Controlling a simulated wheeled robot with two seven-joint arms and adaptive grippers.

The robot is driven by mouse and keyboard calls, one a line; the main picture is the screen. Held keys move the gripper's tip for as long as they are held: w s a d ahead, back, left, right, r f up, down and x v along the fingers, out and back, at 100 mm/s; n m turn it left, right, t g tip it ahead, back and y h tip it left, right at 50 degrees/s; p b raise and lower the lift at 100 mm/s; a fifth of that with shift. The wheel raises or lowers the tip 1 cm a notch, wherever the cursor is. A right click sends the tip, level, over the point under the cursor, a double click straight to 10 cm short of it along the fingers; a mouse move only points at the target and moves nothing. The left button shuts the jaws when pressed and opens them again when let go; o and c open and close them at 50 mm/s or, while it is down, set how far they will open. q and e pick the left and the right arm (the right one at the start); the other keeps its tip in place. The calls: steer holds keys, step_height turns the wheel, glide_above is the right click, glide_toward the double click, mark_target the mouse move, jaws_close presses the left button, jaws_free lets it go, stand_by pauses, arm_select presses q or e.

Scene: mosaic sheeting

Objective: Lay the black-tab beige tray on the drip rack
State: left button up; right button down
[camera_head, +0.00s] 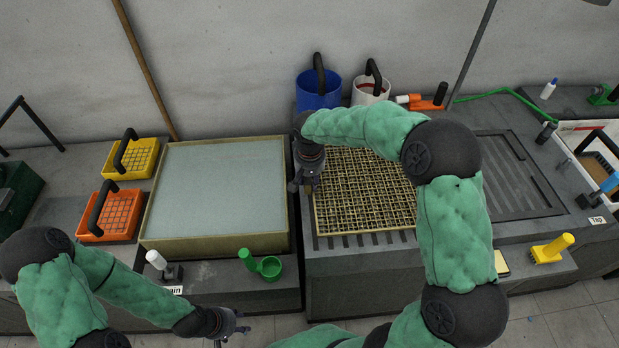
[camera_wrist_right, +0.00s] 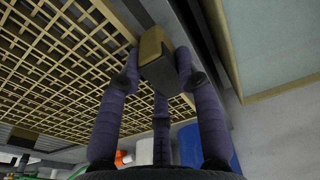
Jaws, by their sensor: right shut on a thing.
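The beige tray (camera_head: 367,193) is a shallow frame with a grid floor. It lies flat over a dark slatted surface (camera_head: 375,240), which looks like the drip rack; slats show along its front edge. The tray fills the left of the wrist view (camera_wrist_right: 62,65). My right gripper (camera_head: 304,183) is at the tray's left side. In the wrist view its fingers close around a beige and black tab (camera_wrist_right: 158,58) at the tray's edge. I cannot tell whether the tray fully touches the slats. My left gripper (camera_head: 236,326) is low at the front, fingers spread and empty.
A beige-rimmed vat (camera_head: 147,210) of pale liquid stands left of the tray. A blue bucket (camera_head: 318,95) and a white bucket (camera_head: 369,92) stand behind. A ridged dark panel (camera_head: 515,180) lies to the right.

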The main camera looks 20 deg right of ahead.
steer(key=shift+f, duration=0.15)
steer(key=shift+f+b, duration=0.3)
steer(key=shift+b, duration=0.05)
steer(key=shift+f+b, duration=0.8)
steer(key=shift+f, duration=0.4)
stand_by(0.6)
steer(key=c, duration=0.8)
jaws_free()
steer(key=r, duration=0.4)
steer(key=s+r, duration=0.1)
steer(key=r, duration=0.7)
steer(key=shift+s+a, duration=0.15)
steer(key=shift+a, duration=0.1)
